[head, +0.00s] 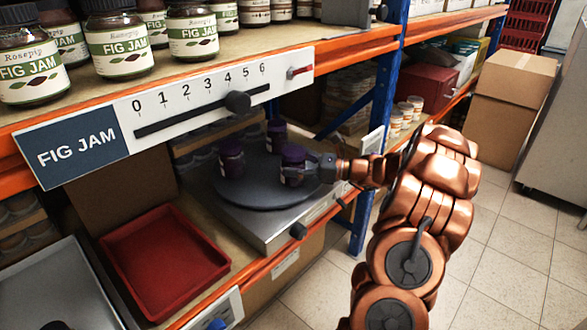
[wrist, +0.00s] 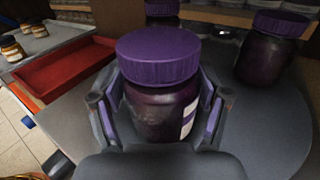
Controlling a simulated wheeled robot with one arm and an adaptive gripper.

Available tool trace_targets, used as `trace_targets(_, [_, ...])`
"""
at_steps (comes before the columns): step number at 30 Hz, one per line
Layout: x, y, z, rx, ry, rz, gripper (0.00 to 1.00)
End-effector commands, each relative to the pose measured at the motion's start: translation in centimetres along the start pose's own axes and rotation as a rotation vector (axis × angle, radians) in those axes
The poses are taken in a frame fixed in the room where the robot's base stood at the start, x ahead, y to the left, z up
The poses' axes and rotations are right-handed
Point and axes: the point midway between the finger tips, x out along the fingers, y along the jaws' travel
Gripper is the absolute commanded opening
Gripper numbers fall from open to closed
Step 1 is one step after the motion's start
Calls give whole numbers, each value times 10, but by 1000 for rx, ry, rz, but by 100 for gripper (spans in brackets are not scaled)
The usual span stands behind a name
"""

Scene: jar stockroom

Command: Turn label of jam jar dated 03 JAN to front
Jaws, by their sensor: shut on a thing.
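A dark purple jar with a ribbed purple lid (wrist: 158,55) stands upright between the fingers of my gripper (wrist: 160,112). My gripper is shut around its body. In the head view this jar (head: 293,155) is at the front of a round dark grey turntable (head: 262,198). A white label edge (wrist: 188,118) shows at the jar's right side in the wrist view; its date cannot be read. Two more purple-lidded jars stand on the turntable, one at the left (head: 231,158) and one behind (head: 277,136). No label shows on them.
A red tray (head: 165,262) lies left of the turntable, with a grey tray (head: 55,290) beyond it. Above hangs a FIG JAM sign (head: 75,155) with a 0 to 6 slider scale. A blue post (head: 380,120) stands behind my arm. Cardboard boxes (head: 510,105) stand right.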

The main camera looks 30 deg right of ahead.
Motion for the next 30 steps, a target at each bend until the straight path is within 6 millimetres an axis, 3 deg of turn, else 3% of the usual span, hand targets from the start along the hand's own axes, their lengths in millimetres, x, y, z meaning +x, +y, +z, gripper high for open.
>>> trace_targets(19, [1,1,0,1,-6,-311,6])
trace_targets(30, [1,1,2,0,-4,-385,6])
